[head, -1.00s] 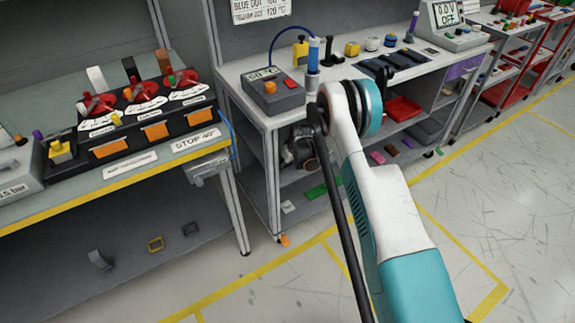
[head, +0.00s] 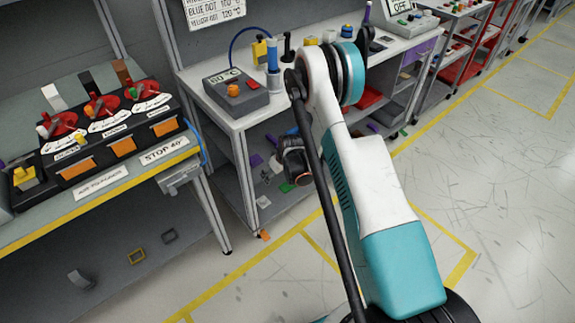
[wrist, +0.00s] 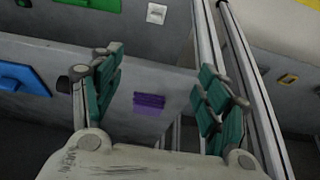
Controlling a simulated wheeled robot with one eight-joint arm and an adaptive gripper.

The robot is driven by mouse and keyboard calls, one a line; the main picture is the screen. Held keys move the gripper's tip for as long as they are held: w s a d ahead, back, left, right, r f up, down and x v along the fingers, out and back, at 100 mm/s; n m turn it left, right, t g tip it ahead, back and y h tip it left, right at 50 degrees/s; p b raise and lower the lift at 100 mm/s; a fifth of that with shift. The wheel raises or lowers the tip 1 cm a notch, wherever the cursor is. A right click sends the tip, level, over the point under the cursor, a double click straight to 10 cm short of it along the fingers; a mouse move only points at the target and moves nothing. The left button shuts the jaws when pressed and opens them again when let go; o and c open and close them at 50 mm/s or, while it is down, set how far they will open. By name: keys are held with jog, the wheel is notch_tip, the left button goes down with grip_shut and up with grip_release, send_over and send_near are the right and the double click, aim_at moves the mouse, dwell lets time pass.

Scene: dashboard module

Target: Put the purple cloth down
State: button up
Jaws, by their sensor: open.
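My gripper (wrist: 160,72) is open in the wrist view, its two green-padded fingers wide apart with nothing between them. A small folded purple piece (wrist: 149,103), which looks like the purple cloth, lies on a grey surface beyond the fingers. It appears in the gap between them, apart from both pads. In the head view a purple patch (head: 256,160) shows on the lower shelf under the bench; I cannot tell if it is the same piece. My arm hides part of that bench.
The grey bench (head: 215,104) carries a control box (head: 236,93) with an orange knob. A panel with red valves (head: 100,105) stands at left. In the wrist view, a blue piece (wrist: 22,78) lies left and metal posts rise at right. Floor at right is clear.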

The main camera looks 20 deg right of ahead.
jog(key=s+a+r+m+t, duration=0.1)
jog(key=s+r, duration=0.3)
jog(key=r, duration=1.2)
jog(key=s+a+r+m, duration=0.1)
jog(key=s+r, duration=0.2)
jog(key=r, duration=1.4)
jog(key=s+r, duration=0.4)
jog(key=s, duration=0.5)
jog(key=s+a+r+m+t+h, duration=0.1)
jog(key=s+r, duration=0.2)
jog(key=s, duration=0.6)
jog(key=s+a+r, duration=0.1)
jog(key=s+r, duration=0.3)
jog(key=s, duration=0.6)
jog(key=shift+r+m+t, duration=0.3)
jog(key=shift+t, duration=0.1)
